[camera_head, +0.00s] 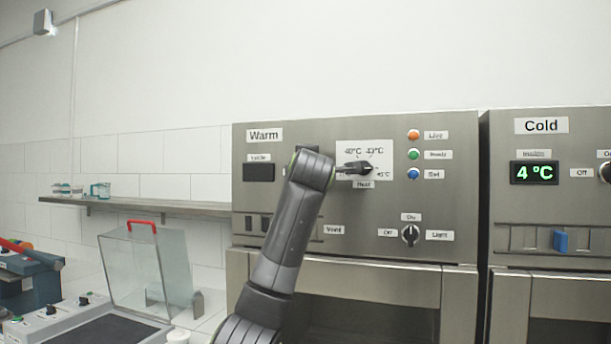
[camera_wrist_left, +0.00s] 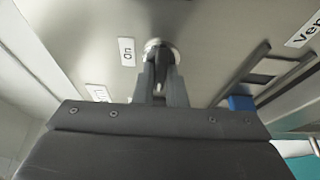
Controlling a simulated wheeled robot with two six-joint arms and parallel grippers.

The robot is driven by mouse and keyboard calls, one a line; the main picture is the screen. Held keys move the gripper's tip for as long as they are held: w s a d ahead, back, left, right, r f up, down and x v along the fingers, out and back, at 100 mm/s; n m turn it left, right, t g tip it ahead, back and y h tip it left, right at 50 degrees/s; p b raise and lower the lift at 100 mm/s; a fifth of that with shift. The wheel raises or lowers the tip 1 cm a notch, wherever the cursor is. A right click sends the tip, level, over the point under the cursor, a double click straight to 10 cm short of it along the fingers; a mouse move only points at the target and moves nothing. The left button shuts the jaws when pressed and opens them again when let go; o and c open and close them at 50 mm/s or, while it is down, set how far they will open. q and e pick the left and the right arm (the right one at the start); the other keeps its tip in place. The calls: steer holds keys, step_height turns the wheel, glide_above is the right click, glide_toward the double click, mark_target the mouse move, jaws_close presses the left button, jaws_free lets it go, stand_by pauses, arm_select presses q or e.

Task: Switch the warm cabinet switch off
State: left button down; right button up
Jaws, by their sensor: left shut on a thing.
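The warm cabinet (camera_head: 400,145) stands in the middle of the head view, with a "Warm" label at its top left. My left arm reaches up in front of its panel and hides the power switch there. In the left wrist view, my left gripper (camera_wrist_left: 160,76) is shut on the switch (camera_wrist_left: 158,48), a knob with a pale round base. An "On" label (camera_wrist_left: 127,52) is beside it, and another label (camera_wrist_left: 98,92) is only partly readable. The cabinet's display (camera_head: 258,172) is dark. The knob's exact setting cannot be told. My right gripper is not in view.
The temperature dial (camera_head: 356,168) is just right of my wrist. A light knob (camera_head: 410,235) sits lower right. A blue vent slider (camera_wrist_left: 240,103) is near my gripper. The cold cabinet (camera_head: 545,200), reading 4 °C, stands to the right. A clear-lidded device (camera_head: 145,270) is at left.

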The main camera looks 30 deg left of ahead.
arm_select(q)
steer(key=c, duration=1.5)
jaws_free()
steer(key=b+v, duration=0.6)
steer(key=v, duration=1.1)
steer(key=shift+s+d+r, duration=0.1)
